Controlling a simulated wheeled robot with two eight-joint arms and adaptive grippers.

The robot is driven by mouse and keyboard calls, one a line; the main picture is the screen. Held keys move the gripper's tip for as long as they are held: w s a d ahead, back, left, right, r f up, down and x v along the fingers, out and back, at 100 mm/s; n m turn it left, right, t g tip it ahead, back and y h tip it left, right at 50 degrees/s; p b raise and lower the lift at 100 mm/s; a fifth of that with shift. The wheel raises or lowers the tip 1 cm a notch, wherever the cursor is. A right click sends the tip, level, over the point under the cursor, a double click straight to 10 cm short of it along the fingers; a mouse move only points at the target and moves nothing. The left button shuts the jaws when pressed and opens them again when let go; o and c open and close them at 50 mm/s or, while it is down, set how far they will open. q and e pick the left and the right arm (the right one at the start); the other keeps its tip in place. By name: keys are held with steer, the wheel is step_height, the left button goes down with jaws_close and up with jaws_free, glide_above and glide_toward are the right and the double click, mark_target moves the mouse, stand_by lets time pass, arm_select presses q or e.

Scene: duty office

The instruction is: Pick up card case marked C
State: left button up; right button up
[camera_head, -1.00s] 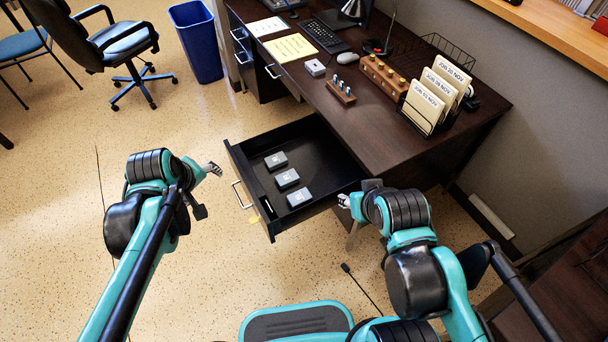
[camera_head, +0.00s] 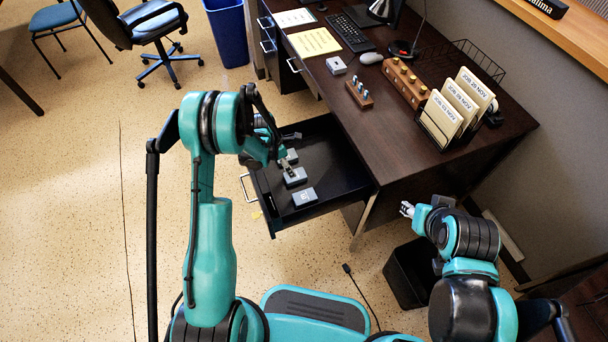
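Three small grey card cases with pale labels lie in a row in the open dark drawer (camera_head: 330,182): a far one (camera_head: 292,156), a middle one (camera_head: 295,178) and a near one (camera_head: 304,197). The letters are too small to read, so I cannot tell which is C. My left gripper (camera_head: 289,153) is over the drawer, its fingers apart, one beyond the far case and one between the far and middle cases. It looks open and empty; its wrist partly hides the drawer's left side. My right gripper (camera_head: 407,209) is right of the drawer, away from the cases; its finger opening is unclear.
A black bin (camera_head: 408,275) stands below my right arm.

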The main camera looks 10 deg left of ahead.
arm_select(q)
steer(key=shift+b+x, duration=0.45)
steer(key=shift+x, duration=0.7)
steer(key=b+x, duration=0.2)
steer(key=x, duration=0.1)
steer(key=b+x, duration=0.1)
steer(key=x, duration=0.1)
steer(key=shift+s+d+f, duration=0.15)
steer(key=shift+s+d, duration=0.05)
steer(key=shift+d, duration=0.2)
steer(key=c, duration=1.3)
